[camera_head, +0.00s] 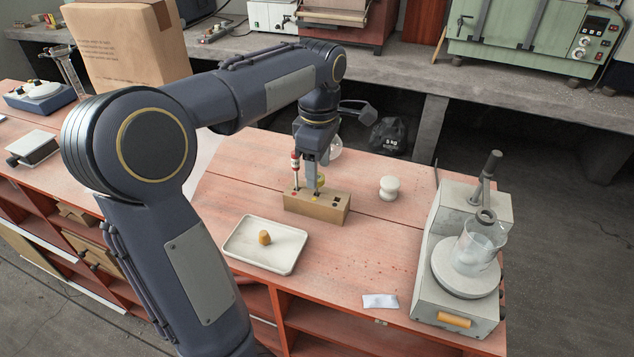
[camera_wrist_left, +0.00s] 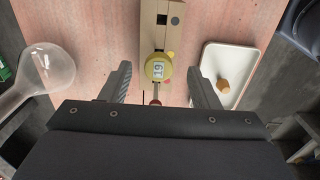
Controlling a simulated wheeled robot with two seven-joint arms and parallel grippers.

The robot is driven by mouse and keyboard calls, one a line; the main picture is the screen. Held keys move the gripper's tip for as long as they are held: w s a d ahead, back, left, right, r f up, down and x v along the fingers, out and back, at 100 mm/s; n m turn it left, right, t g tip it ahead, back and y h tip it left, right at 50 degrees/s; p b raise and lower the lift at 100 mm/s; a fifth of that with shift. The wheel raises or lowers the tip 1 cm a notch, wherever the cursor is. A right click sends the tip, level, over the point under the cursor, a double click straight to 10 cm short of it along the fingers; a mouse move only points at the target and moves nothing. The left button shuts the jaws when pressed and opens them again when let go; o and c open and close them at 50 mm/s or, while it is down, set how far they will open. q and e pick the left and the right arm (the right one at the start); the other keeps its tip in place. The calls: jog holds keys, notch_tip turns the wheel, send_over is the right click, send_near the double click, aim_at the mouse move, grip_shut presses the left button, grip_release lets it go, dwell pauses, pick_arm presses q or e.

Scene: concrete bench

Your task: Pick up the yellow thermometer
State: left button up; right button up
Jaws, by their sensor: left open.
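The yellow thermometer (camera_head: 320,181) stands upright in a wooden block (camera_head: 317,208), partly hidden by my gripper. In the left wrist view its round yellow dial, marked 19 (camera_wrist_left: 158,69), lies between my fingers, in front of the block (camera_wrist_left: 154,20). My left gripper (camera_head: 311,160) points down over the block. In the left wrist view the left gripper (camera_wrist_left: 160,84) is open, with a finger on each side of the dial and gaps between. A red-and-white stick (camera_head: 295,168) stands in the block's left end. My right gripper is out of view.
A white tray (camera_head: 238,253) with a cork-like piece (camera_head: 265,238) lies front left of the block. A round glass flask (camera_wrist_left: 46,72) is close beside the left finger. A white jar (camera_head: 389,188) and a press-like device (camera_head: 455,285) with a beaker stand to the right.

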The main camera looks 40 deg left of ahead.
pick_arm(q)
jog(key=f, duration=0.4)
jog(key=shift+a, duration=0.2)
jog(key=c, duration=1.1)
jog(key=shift+o, duration=0.2)
notch_tip(320, 180, up, 10)
jog(key=shift+f+p, duration=0.1)
jog(key=shift+p, duration=0.65)
notch_tip(320, 180, up, 6)
jog(key=p, duration=0.6)
